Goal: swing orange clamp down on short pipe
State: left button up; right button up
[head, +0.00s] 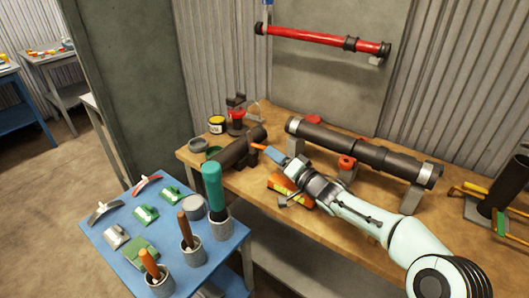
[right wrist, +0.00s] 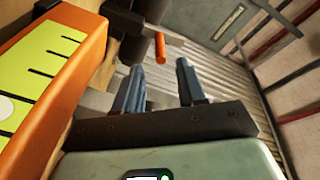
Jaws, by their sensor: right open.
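The short pipe (head: 232,154) is dark and lies on the wooden bench, left of the long pipe. The orange clamp handle (head: 257,147) shows beside the short pipe's right end. In the right wrist view the orange handle (right wrist: 160,46) hangs from a metal bar next to the dark pipe (right wrist: 150,10). My right gripper (head: 275,156) is just right of the handle. In the right wrist view my right gripper (right wrist: 160,68) is open, with the handle ahead of the gap between its fingertips and nothing held. The clamp's body is mostly hidden. My left gripper is not in view.
A long dark pipe (head: 350,150) rests on supports behind my right arm. An orange tool (head: 290,190) with a yellow-green face lies under the arm; it looms close at left in the wrist view (right wrist: 60,70). A blue table (head: 115,262) holds brushes and tools.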

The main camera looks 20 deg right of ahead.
aim_at(265, 147)
jog(key=x, duration=0.5)
jog(key=shift+w+a, duration=0.2)
jog(key=shift+w, duration=0.15)
jog(key=shift+r, duration=0.1)
jog(key=shift+c, duration=0.3)
grip_shut()
